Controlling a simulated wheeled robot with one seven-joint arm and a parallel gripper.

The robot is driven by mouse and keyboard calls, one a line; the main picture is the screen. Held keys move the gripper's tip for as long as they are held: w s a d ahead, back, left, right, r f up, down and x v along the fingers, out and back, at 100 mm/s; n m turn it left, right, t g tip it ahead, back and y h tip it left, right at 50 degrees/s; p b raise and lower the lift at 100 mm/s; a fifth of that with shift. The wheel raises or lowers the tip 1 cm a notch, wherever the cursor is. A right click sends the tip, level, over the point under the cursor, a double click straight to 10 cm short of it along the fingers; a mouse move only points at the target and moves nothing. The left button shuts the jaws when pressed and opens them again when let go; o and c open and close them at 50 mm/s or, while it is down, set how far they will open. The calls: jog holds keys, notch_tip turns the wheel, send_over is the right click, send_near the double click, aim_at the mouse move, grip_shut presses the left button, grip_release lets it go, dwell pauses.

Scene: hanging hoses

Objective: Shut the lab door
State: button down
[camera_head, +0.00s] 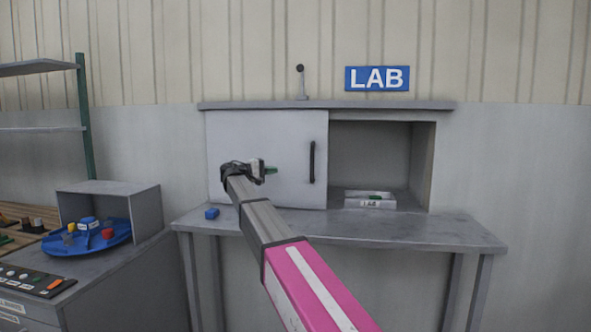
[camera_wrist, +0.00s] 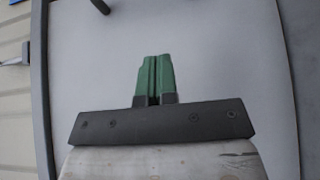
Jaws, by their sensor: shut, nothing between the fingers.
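The lab door (camera_head: 262,136) is a pale grey panel with a vertical black handle (camera_head: 312,162) near its right edge. It covers the left part of the cabinet under the blue LAB sign (camera_head: 377,78); the right part (camera_head: 378,156) stands open. My gripper (camera_head: 271,170) is in front of the panel, left of the handle. Its green fingers are shut together and empty, as the wrist view (camera_wrist: 153,77) also shows. The pale panel (camera_wrist: 220,50) fills most of that view, with part of a dark bar (camera_wrist: 101,5) at the top. I cannot tell if the fingers touch the panel.
A blue tray (camera_head: 75,243) with small items is at the left. The bench's right side is clear.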

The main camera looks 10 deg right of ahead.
jog(key=d, duration=1.3)
jog(key=shift+w, duration=0.15)
jog(key=s+d, duration=0.5)
jog(key=d, duration=1)
jog(key=s+d, duration=0.6)
jog(key=d, duration=0.9)
jog(key=s+d, duration=0.5)
jog(key=d, duration=1)
jog(key=shift+s+d, duration=0.2)
jog(key=shift+d, duration=0.05)
